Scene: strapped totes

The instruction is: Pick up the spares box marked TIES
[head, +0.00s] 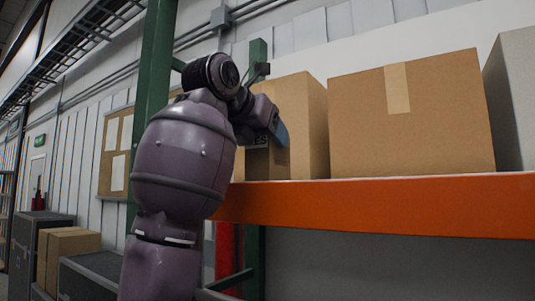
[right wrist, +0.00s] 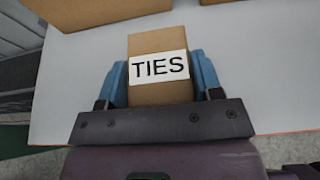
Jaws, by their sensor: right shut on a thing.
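The spares box (right wrist: 160,88) is a small brown carton with a white label reading TIES in the right wrist view. My right gripper (right wrist: 162,80) has its blue fingers against the box's two sides, shut on it. In the head view the box (head: 270,162) is partly hidden behind my right gripper (head: 280,135), at the left end of the shelf. I cannot tell whether the box touches the shelf. My left gripper is not in view.
A large taped carton (head: 412,120) stands on the orange-edged shelf (head: 400,205), with a tall carton (head: 305,115) to its left and a grey box (head: 513,95) to its right. A green post (head: 152,90) rises left of the shelf.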

